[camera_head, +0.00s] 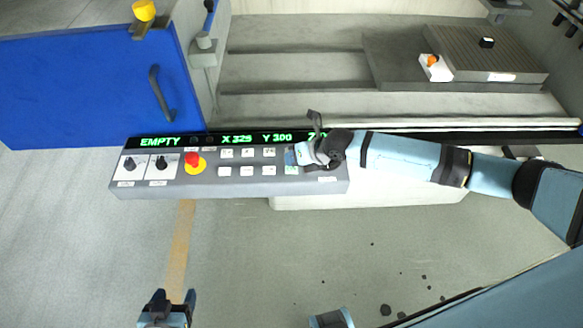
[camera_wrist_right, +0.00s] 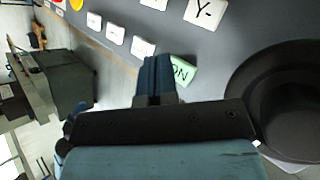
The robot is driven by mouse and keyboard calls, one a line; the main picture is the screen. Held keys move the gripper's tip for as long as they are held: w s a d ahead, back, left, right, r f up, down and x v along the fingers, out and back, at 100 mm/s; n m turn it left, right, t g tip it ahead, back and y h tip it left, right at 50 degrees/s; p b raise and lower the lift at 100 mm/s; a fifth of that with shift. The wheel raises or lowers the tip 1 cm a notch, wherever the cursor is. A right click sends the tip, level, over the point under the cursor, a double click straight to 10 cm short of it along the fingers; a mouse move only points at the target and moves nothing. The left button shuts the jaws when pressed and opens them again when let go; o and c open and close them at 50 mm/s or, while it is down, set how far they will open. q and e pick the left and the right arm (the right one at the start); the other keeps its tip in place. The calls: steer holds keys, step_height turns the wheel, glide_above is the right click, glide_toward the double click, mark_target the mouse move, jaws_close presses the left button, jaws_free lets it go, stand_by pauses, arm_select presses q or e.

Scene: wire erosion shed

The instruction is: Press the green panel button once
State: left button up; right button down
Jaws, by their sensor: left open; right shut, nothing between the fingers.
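The grey control panel (camera_head: 230,186) has a dark display reading EMPTY, X 325 and Y 300. A small green button (camera_head: 291,170) is at its right part, partly hidden by my right gripper (camera_head: 290,157). In the right wrist view the green button (camera_wrist_right: 184,72) bears letters that look like ON. My right gripper (camera_wrist_right: 157,62) is shut and empty, its fingertips right beside the button and overlapping its edge in the picture. I cannot tell whether they touch it. My left gripper (camera_head: 174,297) is open and empty, low over the floor.
White buttons (camera_head: 249,153) sit close to the green one, with a Y- button (camera_wrist_right: 205,12) nearby. A red stop button (camera_head: 192,159) on yellow and two black knobs (camera_head: 161,162) are further left. A blue door (camera_head: 80,85) stands behind.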

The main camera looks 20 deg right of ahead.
steer(key=shift+f, duration=0.1)
steer(key=shift+f+b, duration=0.35)
steer(key=shift+b, duration=0.1)
steer(key=shift+f+b, duration=0.35)
steer(key=shift+f, duration=0.05)
stand_by(0.5)
stand_by(0.3)
steer(key=shift+r+p, duration=0.5)
steer(key=shift+r, duration=0.35)
steer(key=shift+r+p, duration=1.7)
steer(key=shift+r, duration=0.85)
steer(key=shift+f, duration=0.1)
